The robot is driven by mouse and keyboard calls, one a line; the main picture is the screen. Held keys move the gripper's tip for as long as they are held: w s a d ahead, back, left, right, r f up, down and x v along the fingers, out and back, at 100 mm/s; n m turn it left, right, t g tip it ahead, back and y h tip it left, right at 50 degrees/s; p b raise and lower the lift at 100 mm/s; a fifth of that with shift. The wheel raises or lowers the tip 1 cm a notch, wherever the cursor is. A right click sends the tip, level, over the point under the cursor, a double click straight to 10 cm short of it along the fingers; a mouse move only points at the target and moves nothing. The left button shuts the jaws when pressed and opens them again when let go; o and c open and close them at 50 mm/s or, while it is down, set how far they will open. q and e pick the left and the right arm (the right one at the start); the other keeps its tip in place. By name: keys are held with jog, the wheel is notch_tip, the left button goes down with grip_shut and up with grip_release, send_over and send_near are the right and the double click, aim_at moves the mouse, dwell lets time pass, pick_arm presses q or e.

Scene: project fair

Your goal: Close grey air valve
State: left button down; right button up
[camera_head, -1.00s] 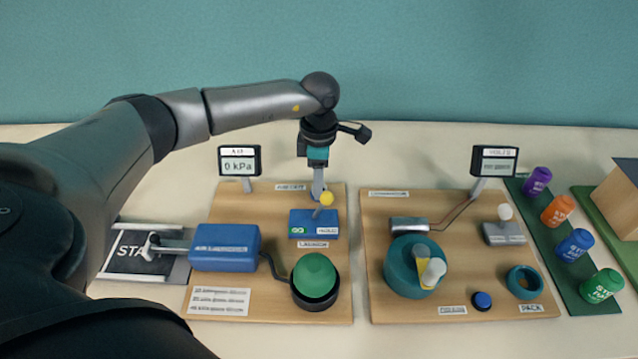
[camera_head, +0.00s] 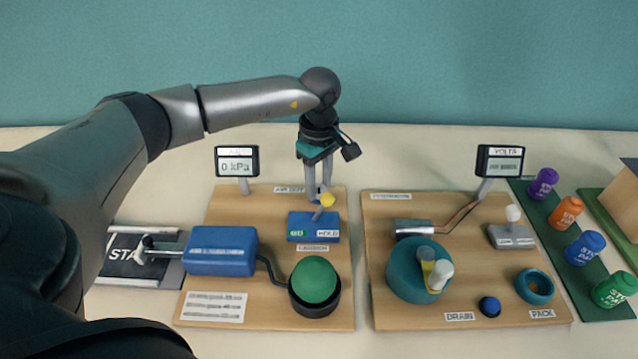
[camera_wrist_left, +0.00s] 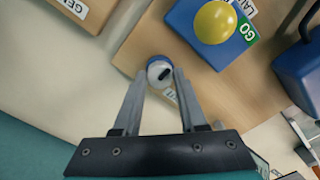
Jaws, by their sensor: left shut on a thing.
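The grey air valve (camera_wrist_left: 160,72) shows in the left wrist view as a small round pale grey knob with a dark mark, between my two fingertips. My left gripper (camera_head: 318,190) reaches down to the back edge of the left wooden board (camera_head: 225,265), by a label that seems to read AIR OUT (camera_head: 289,189). It is shut on the valve knob; in the head view the fingers mostly hide the knob. The air gauge (camera_head: 237,162) reads 0 kPa. My right gripper is not in view.
A blue switch box (camera_head: 313,230) with a yellow-knobbed lever (camera_head: 327,199) stands close in front of my gripper. A green button (camera_head: 314,280) and blue cylinder unit (camera_head: 222,251) share the board. The right board (camera_head: 400,315) stands apart, with coloured cans (camera_head: 584,248) beyond.

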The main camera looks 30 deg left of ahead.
aim_at(319, 188)
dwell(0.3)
pick_arm(q)
jog(key=shift+c, duration=2.3)
grip_release()
notch_tip(319, 188, up, 15)
jog(key=p, duration=0.1)
jog(key=shift+r+p, duration=0.15)
jog(key=shift+p, duration=0.15)
